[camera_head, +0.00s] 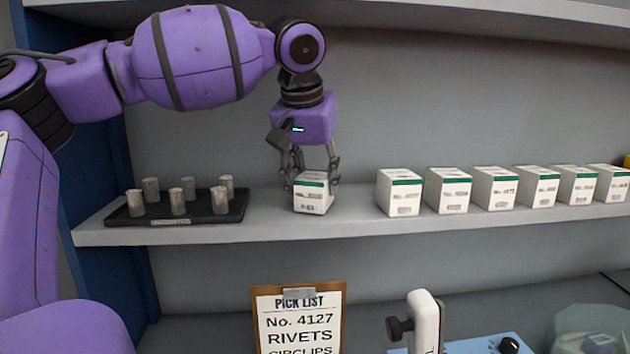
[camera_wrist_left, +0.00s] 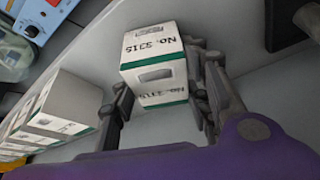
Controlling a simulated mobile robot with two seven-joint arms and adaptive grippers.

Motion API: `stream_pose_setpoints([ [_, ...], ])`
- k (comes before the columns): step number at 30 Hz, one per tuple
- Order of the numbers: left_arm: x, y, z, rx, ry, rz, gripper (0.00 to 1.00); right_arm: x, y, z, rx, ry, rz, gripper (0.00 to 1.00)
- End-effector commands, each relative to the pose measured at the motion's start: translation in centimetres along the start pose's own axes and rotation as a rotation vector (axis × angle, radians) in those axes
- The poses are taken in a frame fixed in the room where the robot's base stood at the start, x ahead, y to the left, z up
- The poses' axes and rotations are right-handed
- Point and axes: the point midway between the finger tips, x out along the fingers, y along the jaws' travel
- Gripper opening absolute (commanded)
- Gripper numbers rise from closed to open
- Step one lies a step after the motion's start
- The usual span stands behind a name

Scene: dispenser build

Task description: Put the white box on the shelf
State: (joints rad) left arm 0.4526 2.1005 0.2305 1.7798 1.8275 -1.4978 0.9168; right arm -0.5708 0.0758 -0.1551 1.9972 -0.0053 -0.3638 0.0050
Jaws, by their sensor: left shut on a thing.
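A white box (camera_head: 312,194) with a green band stands upright on the grey shelf (camera_head: 270,226), between the dark tray and the row of similar boxes. My left gripper (camera_head: 314,176) comes down from above and is shut on this box, one finger at each side. My right gripper is not in view.
Several white boxes with green bands (camera_head: 398,193) stand in a row to the right. A dark tray (camera_head: 238,209) with several metal cylinders (camera_head: 177,201) stands to the left. Below are a pick list clipboard (camera_head: 299,318) and a blue device (camera_head: 485,345). An upper shelf (camera_head: 420,18) runs overhead.

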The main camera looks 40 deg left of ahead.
Motion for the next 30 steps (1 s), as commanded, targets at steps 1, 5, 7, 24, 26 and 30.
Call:
stream_pose_setpoints([
  [1, 0.0, 0.0, 0.0, 0.0, 0.0, 0.0, 0.05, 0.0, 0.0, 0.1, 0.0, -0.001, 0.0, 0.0],
  [5, 0.1, 0.0, 0.1, 0.0, -0.001, 0.0, 0.05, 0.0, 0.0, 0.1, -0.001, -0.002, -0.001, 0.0],
  [7, 0.3, 0.0, 0.2, 0.0, -0.001, 0.0, 0.05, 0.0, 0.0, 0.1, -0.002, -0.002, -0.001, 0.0],
  [24, -0.4, 0.0, 0.0, 0.0, -0.001, -0.001, 0.62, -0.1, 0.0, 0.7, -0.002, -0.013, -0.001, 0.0],
  [26, -1.2, 0.0, 0.0, -0.001, 0.0, -0.001, 0.62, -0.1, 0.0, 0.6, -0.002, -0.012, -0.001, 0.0],
  [30, -3.6, 0.0, 0.7, 0.002, -0.001, 0.007, 0.62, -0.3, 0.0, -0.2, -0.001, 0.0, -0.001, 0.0],
])
